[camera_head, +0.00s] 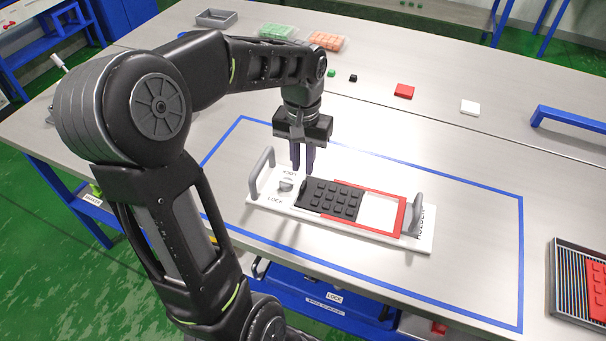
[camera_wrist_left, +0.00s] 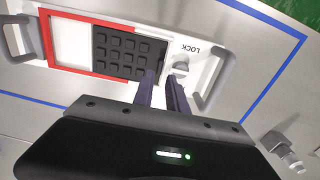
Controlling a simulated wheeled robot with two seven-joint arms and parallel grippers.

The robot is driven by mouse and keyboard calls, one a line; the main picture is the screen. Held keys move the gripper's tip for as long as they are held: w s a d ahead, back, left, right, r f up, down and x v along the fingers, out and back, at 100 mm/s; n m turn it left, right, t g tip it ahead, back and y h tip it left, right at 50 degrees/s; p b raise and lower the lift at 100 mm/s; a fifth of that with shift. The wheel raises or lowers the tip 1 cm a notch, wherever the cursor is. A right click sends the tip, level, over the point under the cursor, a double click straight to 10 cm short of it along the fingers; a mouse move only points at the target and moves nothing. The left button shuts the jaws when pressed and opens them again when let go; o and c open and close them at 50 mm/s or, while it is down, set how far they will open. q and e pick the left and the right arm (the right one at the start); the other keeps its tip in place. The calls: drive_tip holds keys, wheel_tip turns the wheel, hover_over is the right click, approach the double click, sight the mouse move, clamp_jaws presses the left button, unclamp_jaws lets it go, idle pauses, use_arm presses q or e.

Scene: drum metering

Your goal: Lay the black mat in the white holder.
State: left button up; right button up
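The black mat (camera_head: 332,199), with rows of raised square pads, lies flat over the knob-side part of the white holder (camera_head: 270,203). It also shows in the left wrist view (camera_wrist_left: 128,52). It covers part of the red frame (camera_head: 402,218), while the other part of the frame's inside is bare white. I cannot tell whether the mat rests on the frame or inside it. My left gripper (camera_head: 303,168) is just above the mat's knob-side end, its fingers slightly apart with nothing seen between them. My right gripper is not in view.
The holder has a grey handle (camera_head: 262,172) at each end and a knob (camera_head: 285,185) by the LOCK label. Blue tape (camera_head: 440,178) borders the work area. A striped tray (camera_head: 562,278) with a red piece stands at the right. Small red and white blocks lie behind.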

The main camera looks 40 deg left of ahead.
use_arm(q)
wheel_tip(320, 180, up, 6)
drive_tip(key=shift+f, duration=0.1)
idle(0.9)
